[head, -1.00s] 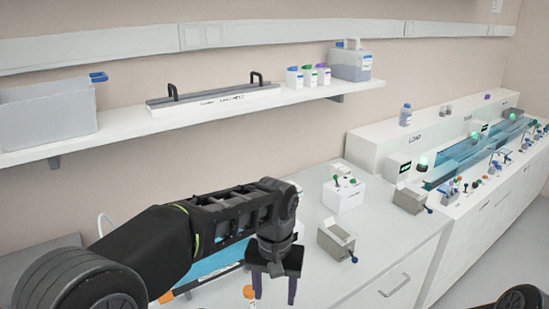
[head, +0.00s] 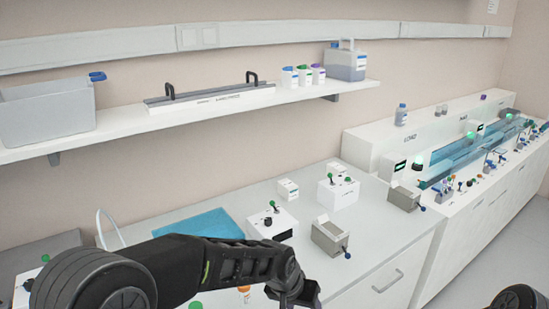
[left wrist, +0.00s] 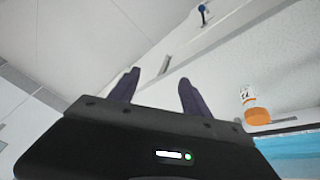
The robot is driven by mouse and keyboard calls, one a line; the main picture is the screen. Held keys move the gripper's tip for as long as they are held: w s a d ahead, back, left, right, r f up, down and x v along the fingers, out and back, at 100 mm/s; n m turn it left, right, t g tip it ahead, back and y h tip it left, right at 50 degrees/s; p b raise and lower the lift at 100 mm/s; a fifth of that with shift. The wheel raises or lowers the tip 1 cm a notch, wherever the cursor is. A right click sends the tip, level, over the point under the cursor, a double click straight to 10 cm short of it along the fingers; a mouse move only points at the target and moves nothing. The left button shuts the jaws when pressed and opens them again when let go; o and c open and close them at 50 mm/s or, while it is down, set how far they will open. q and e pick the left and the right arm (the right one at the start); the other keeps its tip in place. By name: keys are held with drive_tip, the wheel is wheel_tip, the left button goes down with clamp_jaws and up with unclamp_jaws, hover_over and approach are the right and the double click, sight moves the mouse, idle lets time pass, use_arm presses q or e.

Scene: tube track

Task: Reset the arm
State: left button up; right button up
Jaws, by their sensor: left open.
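My left arm (head: 235,262) comes in from the left in the head view and reaches low over the front of the bench (head: 385,235). My right gripper is in neither view.
White boxes with green-topped knobs (head: 338,194) and an open grey box (head: 329,236) stand on the bench. A blue mat (head: 196,228) lies behind my arm. A shelf (head: 215,107) holds bins and bottles. A long track unit (head: 470,150) runs along the right.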

use_arm(q)
drive_tip(key=s+a+f+n, duration=0.1)
drive_tip(key=s+a+f, duration=0.3)
drive_tip(key=f, duration=0.5)
drive_tip(key=s+a+f+n, duration=0.1)
drive_tip(key=s+a+f, duration=0.3)
drive_tip(key=f, duration=0.5)
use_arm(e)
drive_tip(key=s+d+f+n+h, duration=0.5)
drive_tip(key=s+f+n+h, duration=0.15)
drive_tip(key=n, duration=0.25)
use_arm(q)
drive_tip(key=s+a+f+n+g, duration=0.1)
drive_tip(key=s+a+f+n, duration=0.1)
drive_tip(key=s, duration=0.7)
drive_tip(key=s+a+f+n+g, duration=0.1)
drive_tip(key=s+a+f, duration=0.3)
drive_tip(key=s, duration=0.5)
wheel_tip(320, 180, down, 2)
drive_tip(key=shift+a+f+n+h, duration=0.15)
drive_tip(key=shift+a+n+h, duration=0.05)
drive_tip(key=shift+n+h, duration=0.25)
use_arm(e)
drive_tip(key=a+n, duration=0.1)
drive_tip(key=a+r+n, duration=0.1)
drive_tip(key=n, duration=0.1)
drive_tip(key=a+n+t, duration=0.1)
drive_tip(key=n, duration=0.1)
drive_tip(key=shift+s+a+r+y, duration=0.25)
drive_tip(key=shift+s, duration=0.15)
